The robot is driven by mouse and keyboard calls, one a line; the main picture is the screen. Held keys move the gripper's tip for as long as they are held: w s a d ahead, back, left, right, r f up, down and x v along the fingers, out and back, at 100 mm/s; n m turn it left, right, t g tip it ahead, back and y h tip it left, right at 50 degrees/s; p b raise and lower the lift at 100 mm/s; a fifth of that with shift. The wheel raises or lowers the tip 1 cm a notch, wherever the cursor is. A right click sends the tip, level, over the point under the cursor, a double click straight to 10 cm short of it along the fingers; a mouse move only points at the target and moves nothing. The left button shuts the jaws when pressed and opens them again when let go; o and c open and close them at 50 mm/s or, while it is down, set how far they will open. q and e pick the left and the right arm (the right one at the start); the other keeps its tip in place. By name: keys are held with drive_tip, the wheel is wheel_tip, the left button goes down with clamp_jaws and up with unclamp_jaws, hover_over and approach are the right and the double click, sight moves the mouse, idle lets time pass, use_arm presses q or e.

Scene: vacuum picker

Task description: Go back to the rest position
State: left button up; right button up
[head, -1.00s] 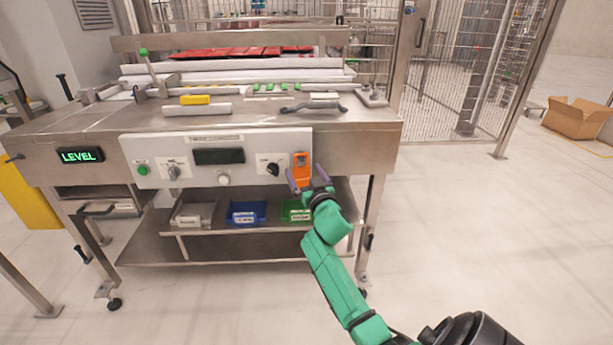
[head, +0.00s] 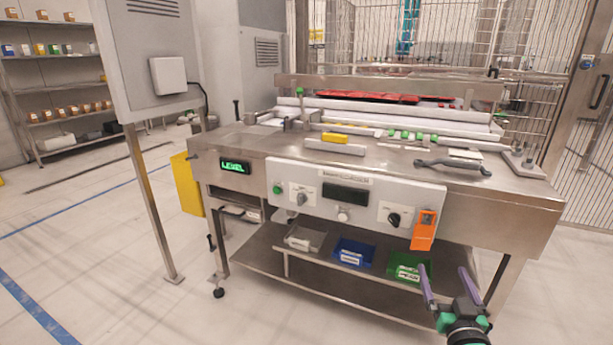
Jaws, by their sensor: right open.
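My right gripper (head: 446,290) shows in the head view at the lower right, with its two purple fingers spread apart and nothing between them. It is in front of the machine, below and to the right of the orange switch box (head: 424,230) on the control panel (head: 357,196), and apart from it. The fingers overlap the green bin (head: 409,268) area in the picture. My left gripper is not in view.
The steel machine table (head: 500,196) fills the middle and right. A blue bin (head: 354,252) sits on its lower shelf. A grey cabinet post (head: 152,200) stands at the left, with storage shelves (head: 50,122) behind. The floor at left is open.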

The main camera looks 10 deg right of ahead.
drive_tip(key=a+f+n+g+y, duration=0.1)
drive_tip(key=a+f+g+y, duration=0.25)
drive_tip(key=f, duration=1.25)
drive_tip(key=s+a+f+n+g+y, duration=0.1)
drive_tip(key=s+a+f+g, duration=0.3)
drive_tip(key=f, duration=0.5)
drive_tip(key=s+a+f+n+g+y, duration=0.1)
drive_tip(key=s+a+f+n+g, duration=0.2)
drive_tip(key=f, duration=0.6)
drive_tip(key=s+a+f+n+g+y, duration=0.1)
drive_tip(key=s+a+f+g, duration=0.3)
drive_tip(key=s, duration=0.3)
drive_tip(key=s+a+f+g+y, duration=0.1)
drive_tip(key=s+a+f+g, duration=0.15)
drive_tip(key=s+f, duration=0.4)
use_arm(q)
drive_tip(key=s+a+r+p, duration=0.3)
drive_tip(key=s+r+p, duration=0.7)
drive_tip(key=p, duration=1.1)
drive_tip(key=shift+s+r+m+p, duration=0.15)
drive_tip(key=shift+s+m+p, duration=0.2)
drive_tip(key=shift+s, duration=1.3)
use_arm(e)
drive_tip(key=s+d+r, duration=0.2)
drive_tip(key=s+r, duration=0.9)
drive_tip(key=s, duration=0.2)
drive_tip(key=shift+d+n+t, duration=0.3)
drive_tip(key=shift+n, duration=0.1)
